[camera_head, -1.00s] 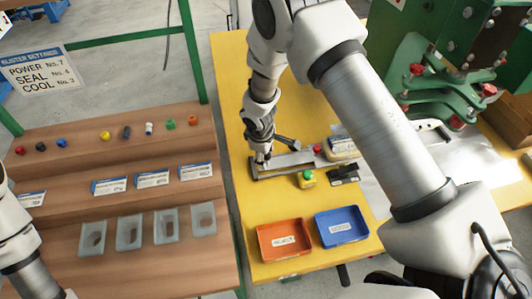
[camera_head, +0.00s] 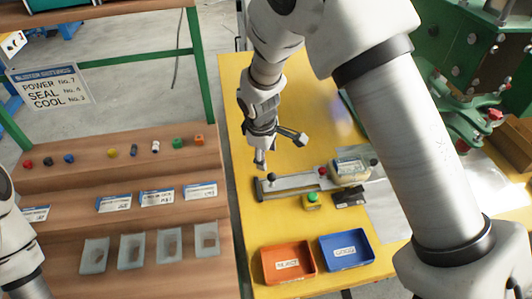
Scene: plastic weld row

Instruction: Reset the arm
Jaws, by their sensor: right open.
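My right arm comes in from the right across the yellow table (camera_head: 240,105). My right gripper (camera_head: 280,152) is open and empty, held above the metal sealing bar tool (camera_head: 290,184) with its dark knob. One finger points down near the tool's left end, the other spreads to the right. Whether it touches the tool cannot be told for sure, but it looks apart. My left arm shows only at the lower left edge; its gripper is out of the frame.
An orange tray (camera_head: 288,279) and a blue tray (camera_head: 367,249) stand at the table's front. A green-button box (camera_head: 312,202) sits behind them. A green press (camera_head: 470,110) is at right. The wooden stepped rack (camera_head: 120,170) at left holds small coloured parts, cards and clear cups.

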